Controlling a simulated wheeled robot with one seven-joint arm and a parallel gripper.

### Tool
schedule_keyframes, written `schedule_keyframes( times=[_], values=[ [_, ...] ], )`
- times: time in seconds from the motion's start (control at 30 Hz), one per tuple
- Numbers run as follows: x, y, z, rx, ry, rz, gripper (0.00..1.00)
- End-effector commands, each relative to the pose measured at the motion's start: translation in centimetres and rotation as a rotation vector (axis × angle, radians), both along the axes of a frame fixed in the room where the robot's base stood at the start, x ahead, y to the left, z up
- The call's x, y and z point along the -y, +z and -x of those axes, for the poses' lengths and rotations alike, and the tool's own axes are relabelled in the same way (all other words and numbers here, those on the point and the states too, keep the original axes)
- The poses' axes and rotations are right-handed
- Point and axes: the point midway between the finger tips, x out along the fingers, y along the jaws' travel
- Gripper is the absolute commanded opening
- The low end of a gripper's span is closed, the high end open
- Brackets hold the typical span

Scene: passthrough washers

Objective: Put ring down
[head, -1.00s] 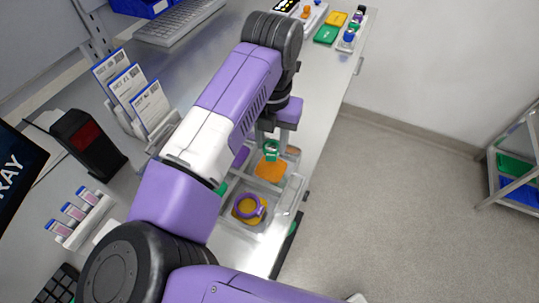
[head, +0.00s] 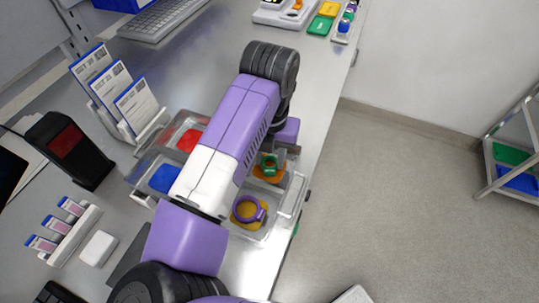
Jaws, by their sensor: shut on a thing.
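A green ring (head: 267,161) is at my gripper (head: 271,156), which is shut on it; my arm's wrist partly hides the fingers. The ring is over the orange pad (head: 269,178) in a clear compartment tray (head: 289,196). I cannot tell whether it touches the pad. A purple ring (head: 262,211) lies on the yellow pad (head: 241,208) in the compartment nearer to me.
Left of my arm, the tray shows a blue pad (head: 165,179) and a red pad (head: 188,140). A card rack (head: 153,124), a black device (head: 70,148) and a vial rack (head: 72,236) stand further left. The floor (head: 390,200) right of the bench is clear.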

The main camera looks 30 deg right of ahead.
Motion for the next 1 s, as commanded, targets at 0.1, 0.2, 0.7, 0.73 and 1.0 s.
schedule_keyframes(
  times=[0.1,0.2,0.7,0.73,1.0],
  values=[
    [0.0,-0.1,0.0,0.000,0.000,0.000,0.52],
    [0.0,-0.1,0.0,0.000,-0.001,0.000,0.58],
    [0.0,2.2,-0.1,0.004,-0.003,-0.001,0.58],
    [0.0,2.8,-0.1,0.005,-0.004,-0.002,0.58],
    [0.0,8.4,-0.1,0.004,-0.003,-0.003,0.58]
  ],
)
